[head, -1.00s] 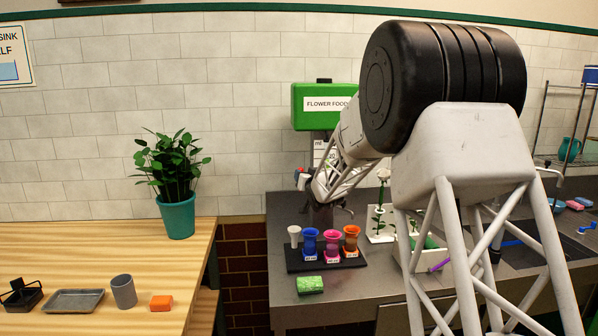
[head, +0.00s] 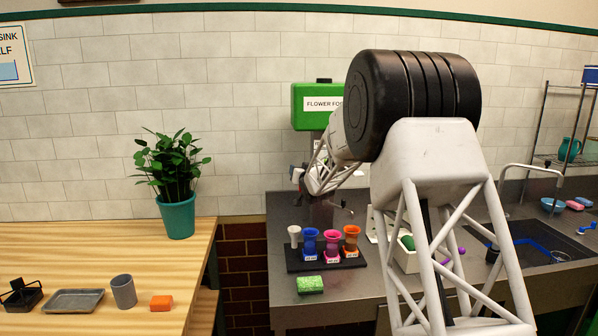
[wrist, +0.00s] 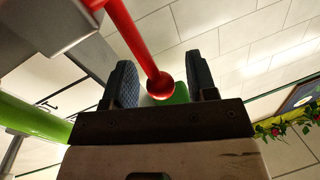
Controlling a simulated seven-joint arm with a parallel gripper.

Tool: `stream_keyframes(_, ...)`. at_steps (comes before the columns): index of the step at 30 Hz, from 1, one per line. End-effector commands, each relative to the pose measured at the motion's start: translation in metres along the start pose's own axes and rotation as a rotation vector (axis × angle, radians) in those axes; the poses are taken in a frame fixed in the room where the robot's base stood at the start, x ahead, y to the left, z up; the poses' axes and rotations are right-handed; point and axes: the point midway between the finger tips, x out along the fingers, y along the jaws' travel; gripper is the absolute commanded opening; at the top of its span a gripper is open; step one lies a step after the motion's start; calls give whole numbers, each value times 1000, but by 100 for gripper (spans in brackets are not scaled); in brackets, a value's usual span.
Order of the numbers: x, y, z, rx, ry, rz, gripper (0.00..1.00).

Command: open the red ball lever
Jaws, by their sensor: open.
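The red ball lever (wrist: 159,83) shows in the wrist view as a red rod ending in a ball. In the head view my gripper (head: 298,174) is in front of the green flower food dispenser (head: 312,107). My arm covers part of the dispenser, and the lever cannot be made out there.
A dark tray (head: 300,262) with several small coloured cups stands below my gripper. A green sponge (head: 310,285) lies in front of it. A potted plant (head: 178,215) stands on the wooden table (head: 60,240) at left. The sink (head: 540,245) is at right.

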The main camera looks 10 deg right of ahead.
Motion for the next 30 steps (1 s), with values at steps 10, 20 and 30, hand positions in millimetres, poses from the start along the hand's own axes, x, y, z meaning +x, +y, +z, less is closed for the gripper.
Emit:
stream_keyframes(10,13,0,0,0,0,0,52)
stream_keyframes(20,14,0,-1,0,1,0,46)
stream_keyframes(30,14,0,-1,0,1,0,0)
